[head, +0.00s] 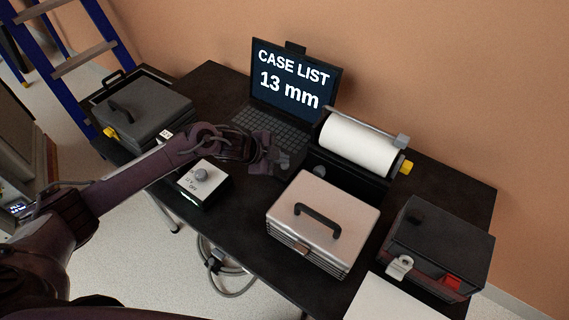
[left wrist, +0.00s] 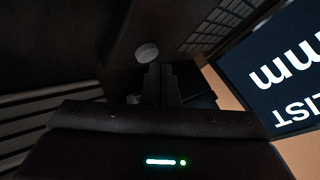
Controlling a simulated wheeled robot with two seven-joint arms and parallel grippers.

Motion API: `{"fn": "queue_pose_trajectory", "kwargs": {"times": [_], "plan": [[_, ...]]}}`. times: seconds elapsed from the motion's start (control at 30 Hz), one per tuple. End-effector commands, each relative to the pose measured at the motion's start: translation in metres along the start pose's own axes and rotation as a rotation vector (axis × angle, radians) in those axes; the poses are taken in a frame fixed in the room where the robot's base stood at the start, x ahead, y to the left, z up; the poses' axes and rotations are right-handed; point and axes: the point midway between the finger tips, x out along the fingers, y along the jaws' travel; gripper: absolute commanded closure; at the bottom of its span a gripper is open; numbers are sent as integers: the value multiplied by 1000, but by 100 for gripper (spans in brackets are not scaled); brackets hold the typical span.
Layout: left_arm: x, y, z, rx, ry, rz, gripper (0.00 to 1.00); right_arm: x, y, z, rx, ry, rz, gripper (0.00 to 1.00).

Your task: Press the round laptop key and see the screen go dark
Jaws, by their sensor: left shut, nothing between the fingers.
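The laptop stands open on the black table. Its screen (head: 292,85) is lit and reads "CASE LIST 13 mm". Its keyboard (head: 262,125) lies in front, partly behind my left arm. My left gripper (head: 277,162) is at the laptop's front right part, shut and empty. In the left wrist view, the round grey key (left wrist: 147,52) shows just beyond the shut fingertips (left wrist: 160,70), slightly to their left. I cannot tell whether they touch it. In the head view I cannot make out the key. The lit screen (left wrist: 285,75) also shows in the wrist view. My right gripper is not in view.
A printer with a white paper roll (head: 357,145) stands right of the laptop. A beige case (head: 322,215) and a dark box (head: 440,245) are at the front right. A dark case (head: 145,108) stands left.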

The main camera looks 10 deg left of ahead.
Motion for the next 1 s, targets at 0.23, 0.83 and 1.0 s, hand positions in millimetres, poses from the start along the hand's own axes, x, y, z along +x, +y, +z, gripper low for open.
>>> {"fn": "queue_pose_trajectory", "kwargs": {"times": [0.23,0.83,1.0], "plan": [[3,2,2,0,0,0,100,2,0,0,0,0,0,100],[7,5,5,0,0,0,100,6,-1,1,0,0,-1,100],[5,4,4,0,0,1,100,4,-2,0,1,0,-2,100]]}}
